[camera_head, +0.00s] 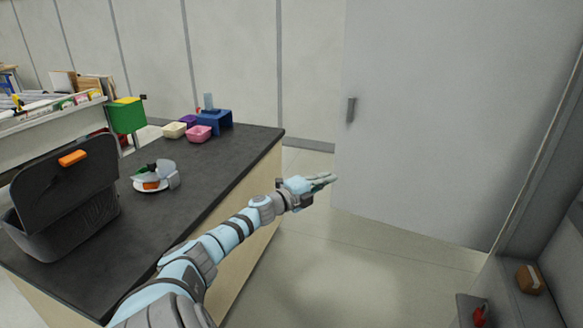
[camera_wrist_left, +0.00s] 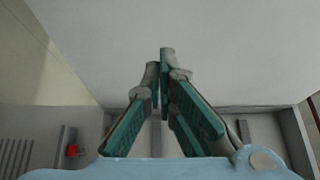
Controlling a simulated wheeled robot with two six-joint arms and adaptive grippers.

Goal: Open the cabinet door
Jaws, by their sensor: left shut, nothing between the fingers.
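The cabinet door (camera_head: 430,120) is a tall pale grey panel in the right half of the head view. A dark vertical handle (camera_head: 351,109) is near its left edge. My left gripper (camera_head: 332,179) is below and left of the handle, near the panel's lower left corner in the picture, and does not hold the handle. Its fingers are together and empty. In the left wrist view the gripper's fingertips (camera_wrist_left: 164,53) point up against a plain pale surface; I cannot tell if they touch it. My right gripper is not in view.
Open dark shelving at lower right holds a brown box (camera_head: 530,279) and a red item (camera_head: 479,316). A dark-topped counter (camera_head: 215,190) at left carries a grey case (camera_head: 65,190), several small bins and a white dish (camera_head: 152,184). Floor (camera_head: 370,270) between counter and door is clear.

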